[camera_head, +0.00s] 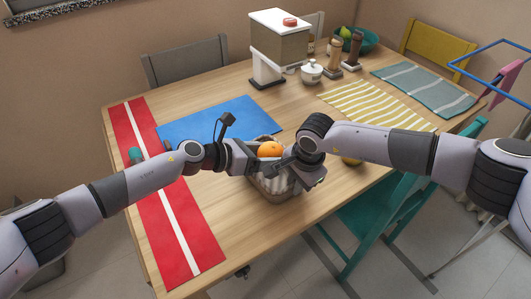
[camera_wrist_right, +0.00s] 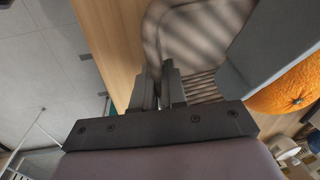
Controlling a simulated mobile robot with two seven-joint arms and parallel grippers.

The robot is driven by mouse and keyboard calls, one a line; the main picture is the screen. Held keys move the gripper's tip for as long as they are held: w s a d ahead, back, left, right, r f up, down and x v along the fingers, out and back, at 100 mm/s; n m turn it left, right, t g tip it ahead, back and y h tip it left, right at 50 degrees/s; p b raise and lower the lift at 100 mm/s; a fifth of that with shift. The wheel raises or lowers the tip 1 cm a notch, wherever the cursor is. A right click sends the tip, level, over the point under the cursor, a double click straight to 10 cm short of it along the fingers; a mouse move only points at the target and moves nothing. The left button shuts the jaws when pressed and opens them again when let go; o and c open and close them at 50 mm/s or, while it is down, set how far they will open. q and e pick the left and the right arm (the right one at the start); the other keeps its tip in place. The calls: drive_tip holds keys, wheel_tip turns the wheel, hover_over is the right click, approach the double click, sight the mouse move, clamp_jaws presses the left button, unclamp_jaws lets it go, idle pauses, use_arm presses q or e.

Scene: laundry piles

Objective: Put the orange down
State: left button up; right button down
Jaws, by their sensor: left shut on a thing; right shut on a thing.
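The orange (camera_head: 270,149) is held in my left gripper (camera_head: 256,154) above the basket (camera_head: 270,192) in the head view. The orange also shows at the right edge of the right wrist view (camera_wrist_right: 288,92), beside a grey part of my left gripper. My right gripper (camera_head: 294,170) is shut on the basket's rim at its right side. In the right wrist view its fingers (camera_wrist_right: 166,88) close on the rim of the pale, striped-looking basket (camera_wrist_right: 205,35). My arms hide part of the basket, and its base is partly covered in the head view.
The wooden table (camera_head: 225,220) has a red mat (camera_head: 180,235) with a white stripe on the left and a blue mat (camera_head: 215,118) behind. A dispenser (camera_head: 280,45), a sugar pot (camera_head: 312,70) and a teal bowl (camera_head: 360,42) stand at the back. Chairs surround the table.

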use_arm(q)
drive_tip(key=shift+f, duration=0.3)
drive_tip(key=o, duration=0.9)
drive_tip(key=shift+c, duration=0.2)
drive_tip(key=shift+r, duration=0.6)
drive_tip(key=v, duration=1.2)
use_arm(e)
drive_tip(key=c, duration=1.1)
unclamp_jaws()
